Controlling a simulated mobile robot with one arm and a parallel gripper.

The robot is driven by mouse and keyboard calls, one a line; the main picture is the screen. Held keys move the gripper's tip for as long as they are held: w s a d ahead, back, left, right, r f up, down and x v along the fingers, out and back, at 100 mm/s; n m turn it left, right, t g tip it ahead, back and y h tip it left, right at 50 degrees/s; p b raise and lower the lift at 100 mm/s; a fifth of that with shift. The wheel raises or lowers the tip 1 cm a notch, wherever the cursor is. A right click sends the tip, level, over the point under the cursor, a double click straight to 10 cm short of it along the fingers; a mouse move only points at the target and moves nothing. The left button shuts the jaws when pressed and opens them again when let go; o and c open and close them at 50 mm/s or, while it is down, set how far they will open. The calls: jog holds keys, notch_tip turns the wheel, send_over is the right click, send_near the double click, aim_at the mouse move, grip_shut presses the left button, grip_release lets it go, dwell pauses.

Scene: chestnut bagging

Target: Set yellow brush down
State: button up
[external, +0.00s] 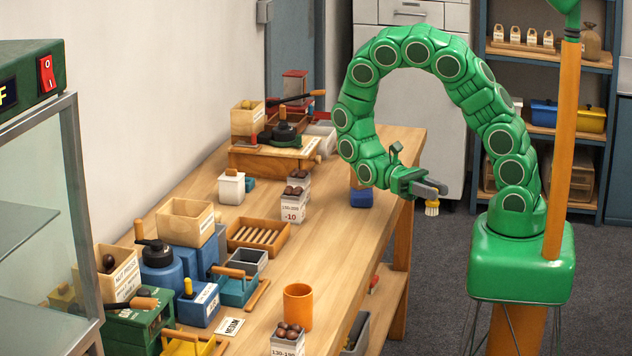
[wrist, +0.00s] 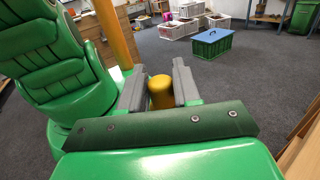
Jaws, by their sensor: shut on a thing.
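The yellow brush (external: 432,208) has a yellow body and pale bristles that point down. My gripper (external: 436,188) is shut on it and holds it in the air, beyond the right edge of the wooden table (external: 335,215), above the dark floor. In the wrist view the rounded yellow top of the brush (wrist: 161,92) sits between the two grey fingers of my gripper (wrist: 160,88). The bristles are hidden in that view.
A blue block (external: 361,198) lies near the table's right edge. Containers with chestnuts (external: 292,205) and an orange cup (external: 298,306) stand on the table. Bare wood lies between the block and the cup. Crates (wrist: 211,42) stand on the floor in the wrist view.

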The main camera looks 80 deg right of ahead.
jog(key=w+d+f+n+g+h, duration=0.1)
jog(key=w+d+n+h, duration=0.1)
jog(key=d+n+h, duration=1.25)
jog(key=w+a+r+n+t+h, duration=0.2)
jog(key=w+r+n+t+h, duration=0.15)
jog(key=w+t+h, duration=0.25)
jog(key=w+a+r+n+t+h, duration=0.2)
jog(key=w+n+t+h, duration=0.2)
jog(key=w+t+h, duration=0.25)
jog(key=w+a+r+n+t+y, duration=0.1)
jog(key=w+a+r+n+t, duration=0.35)
jog(key=a, duration=0.35)
jog(key=w+a+r+n+t+y, duration=0.2)
jog(key=w+a+r+n+t, duration=0.15)
jog(key=a+t, duration=0.3)
jog(key=w+a+r+n+t+y, duration=0.1)
jog(key=w+a+r+n+t, duration=0.3)
jog(key=a, duration=0.4)
jog(key=shift+t, duration=0.65)
jog(key=shift+f, duration=11.65)
